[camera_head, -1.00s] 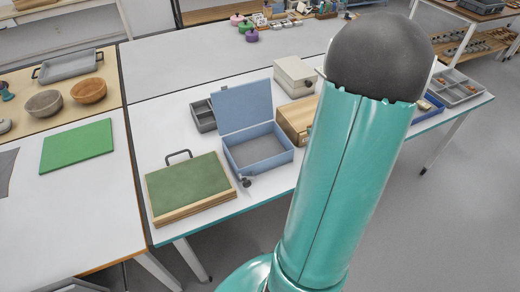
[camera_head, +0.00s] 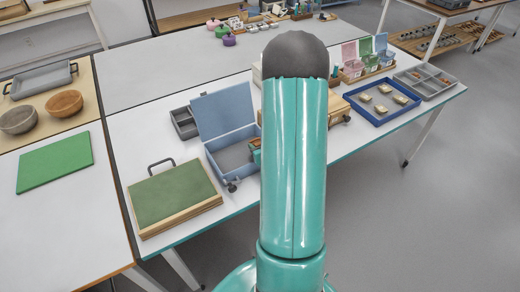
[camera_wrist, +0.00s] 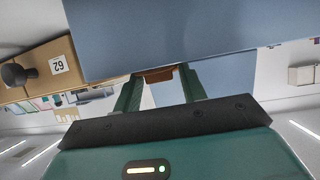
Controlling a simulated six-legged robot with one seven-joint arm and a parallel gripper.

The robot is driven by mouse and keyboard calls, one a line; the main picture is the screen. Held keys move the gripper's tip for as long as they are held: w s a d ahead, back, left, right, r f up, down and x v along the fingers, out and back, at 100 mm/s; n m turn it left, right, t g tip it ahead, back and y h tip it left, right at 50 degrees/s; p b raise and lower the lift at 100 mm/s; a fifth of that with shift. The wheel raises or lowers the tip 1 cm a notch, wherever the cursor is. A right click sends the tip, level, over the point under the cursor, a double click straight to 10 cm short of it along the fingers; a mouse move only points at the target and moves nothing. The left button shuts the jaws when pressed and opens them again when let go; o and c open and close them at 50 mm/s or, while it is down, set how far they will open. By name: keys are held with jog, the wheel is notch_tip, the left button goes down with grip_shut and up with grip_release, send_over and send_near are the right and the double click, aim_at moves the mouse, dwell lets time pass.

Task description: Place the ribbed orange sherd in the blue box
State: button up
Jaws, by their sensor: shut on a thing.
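The blue box (camera_head: 212,170) stands on the white table with its lid (camera_head: 225,108) raised. Its inside looks empty where I can see it, and my arm hides its right side. In the wrist view, my gripper (camera_wrist: 160,84) is shut on an orange-brown sherd (camera_wrist: 159,75), of which only a small part shows between the fingers. Its ribs cannot be made out. A large blue panel of the box (camera_wrist: 175,38) fills the upper wrist view, close to the fingertips. In the head view, a sliver of the sherd (camera_head: 254,143) shows beside my arm, at the box's right side.
A green-topped wooden case (camera_head: 172,195) lies left of the box. A grey divided tray (camera_head: 184,123) stands behind it. A wooden box (camera_head: 341,108) is partly hidden by my arm. A blue tray with several sherds (camera_head: 381,122) lies to the right, near a grey compartment tray (camera_head: 440,88).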

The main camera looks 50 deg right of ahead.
jog(key=shift+s+f, duration=0.1)
jog(key=shift+f, duration=0.9)
jog(key=shift+f, duration=0.2)
jog(key=shift+f, duration=0.1)
